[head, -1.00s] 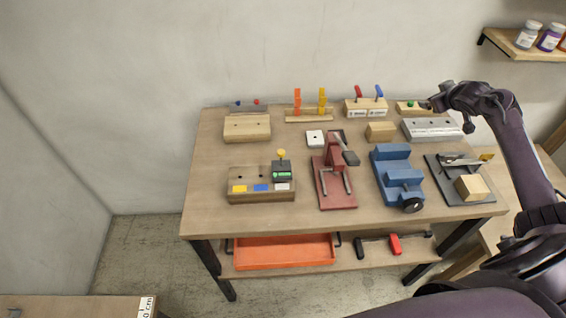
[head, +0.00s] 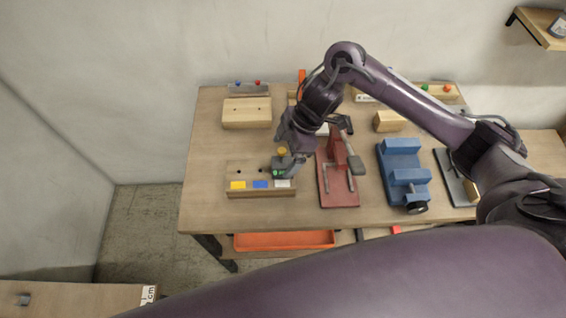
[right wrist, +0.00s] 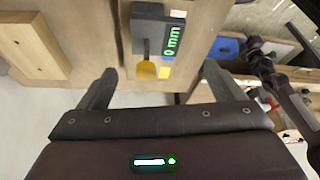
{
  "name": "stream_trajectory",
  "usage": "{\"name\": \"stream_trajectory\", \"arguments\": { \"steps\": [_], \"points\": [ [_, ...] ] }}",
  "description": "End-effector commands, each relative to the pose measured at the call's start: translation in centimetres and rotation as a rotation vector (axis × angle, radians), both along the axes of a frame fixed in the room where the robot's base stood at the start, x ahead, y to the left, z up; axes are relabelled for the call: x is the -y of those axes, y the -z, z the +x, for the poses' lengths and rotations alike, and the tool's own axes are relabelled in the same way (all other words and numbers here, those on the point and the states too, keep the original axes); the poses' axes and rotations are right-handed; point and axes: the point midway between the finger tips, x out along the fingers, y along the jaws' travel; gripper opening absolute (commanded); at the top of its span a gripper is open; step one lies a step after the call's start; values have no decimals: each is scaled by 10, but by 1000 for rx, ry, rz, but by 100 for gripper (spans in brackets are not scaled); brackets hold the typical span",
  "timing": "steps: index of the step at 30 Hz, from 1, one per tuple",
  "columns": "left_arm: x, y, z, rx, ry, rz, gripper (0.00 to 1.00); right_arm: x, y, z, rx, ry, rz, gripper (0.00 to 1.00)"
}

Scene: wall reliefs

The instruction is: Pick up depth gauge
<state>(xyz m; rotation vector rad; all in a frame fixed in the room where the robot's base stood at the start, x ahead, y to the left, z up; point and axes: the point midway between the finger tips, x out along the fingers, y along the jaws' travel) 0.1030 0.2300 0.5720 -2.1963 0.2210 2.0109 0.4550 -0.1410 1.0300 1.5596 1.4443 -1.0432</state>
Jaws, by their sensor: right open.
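The depth gauge (head: 278,173) has a dark grey body with a green display and a yellow top. It sits on the wooden block with yellow, blue and white labels (head: 245,193). In the right wrist view the gauge (right wrist: 172,40) reads "0 mm", and its yellow part lies between the lines of the two fingers. My right gripper (right wrist: 160,80) is open and empty. In the head view my right gripper (head: 288,158) is right over the gauge and partly hides it. I cannot tell whether they touch. My left gripper is not in view.
A red press-like stand (head: 338,185) stands close to the right of the gauge, with a blue vise (head: 403,178) beyond it. My right arm covers much of the table's right side. The table's left edge is clear.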

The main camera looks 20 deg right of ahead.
Motion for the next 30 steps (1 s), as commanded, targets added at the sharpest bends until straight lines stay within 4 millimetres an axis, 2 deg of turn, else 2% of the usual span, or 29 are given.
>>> {"name": "stream_trajectory", "arguments": {
  "steps": [5, 8, 12, 20, 23, 30],
  "points": [
    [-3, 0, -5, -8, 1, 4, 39, -4, 23, 0, -7, 5, 4, 88],
    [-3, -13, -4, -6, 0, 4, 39, -4, 35, 2, -6, 5, 0, 88],
    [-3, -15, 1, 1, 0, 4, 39, -11, 51, 4, -1, 3, 0, 88],
    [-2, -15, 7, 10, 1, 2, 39, -12, 56, 4, 2, 3, 1, 88],
    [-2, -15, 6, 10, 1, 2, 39, -12, 55, 4, 2, 3, 0, 77],
    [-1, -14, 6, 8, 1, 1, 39, -12, 55, 4, 2, 3, 1, 46]
  ]
}}
